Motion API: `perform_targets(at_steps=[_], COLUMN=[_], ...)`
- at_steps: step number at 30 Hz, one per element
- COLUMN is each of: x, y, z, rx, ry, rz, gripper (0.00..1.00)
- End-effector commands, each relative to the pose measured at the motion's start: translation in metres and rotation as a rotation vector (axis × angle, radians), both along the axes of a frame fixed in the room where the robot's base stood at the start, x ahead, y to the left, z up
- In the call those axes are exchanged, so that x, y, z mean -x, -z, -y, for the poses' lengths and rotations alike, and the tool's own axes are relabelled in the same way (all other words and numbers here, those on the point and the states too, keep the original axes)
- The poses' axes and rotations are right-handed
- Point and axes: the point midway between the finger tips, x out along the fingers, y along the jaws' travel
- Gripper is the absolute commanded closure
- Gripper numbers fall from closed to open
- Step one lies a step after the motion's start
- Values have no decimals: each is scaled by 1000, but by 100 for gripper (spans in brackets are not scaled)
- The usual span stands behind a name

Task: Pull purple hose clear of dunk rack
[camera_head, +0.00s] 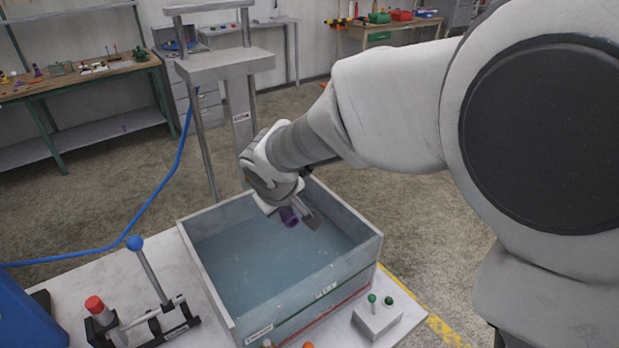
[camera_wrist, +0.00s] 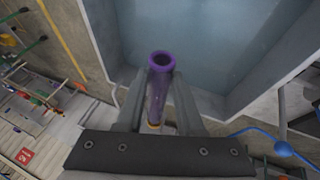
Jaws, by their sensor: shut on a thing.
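The purple hose (camera_wrist: 159,90) is a short tube between my two fingers in the wrist view, its open round end facing the water side and an orange band near its other end. In the head view only its purple end (camera_head: 289,217) shows below my gripper (camera_head: 300,212). My gripper, also in the wrist view (camera_wrist: 160,98), is shut on the hose and holds it above the tank. The grey metal rack (camera_head: 222,66) stands behind the tank, partly hidden by my arm. I see no contact between hose and rack, but the wrist hides part of that area.
The open grey tank (camera_head: 222,212) of bluish water has raised walls. A blue-knobbed lever (camera_head: 147,270) and a red-capped fitting (camera_head: 97,306) stand at left. A green-button box (camera_head: 377,317) stands at front right. A blue hose (camera_head: 150,199) runs at left.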

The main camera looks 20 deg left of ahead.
Motion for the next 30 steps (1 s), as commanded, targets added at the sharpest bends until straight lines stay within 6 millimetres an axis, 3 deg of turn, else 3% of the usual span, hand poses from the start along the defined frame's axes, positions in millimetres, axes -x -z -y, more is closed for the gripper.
perform_targets(at_steps=[30], x=[26], y=[0], z=[32], rx=[-1], ry=[0], rz=[1], gripper=[100])
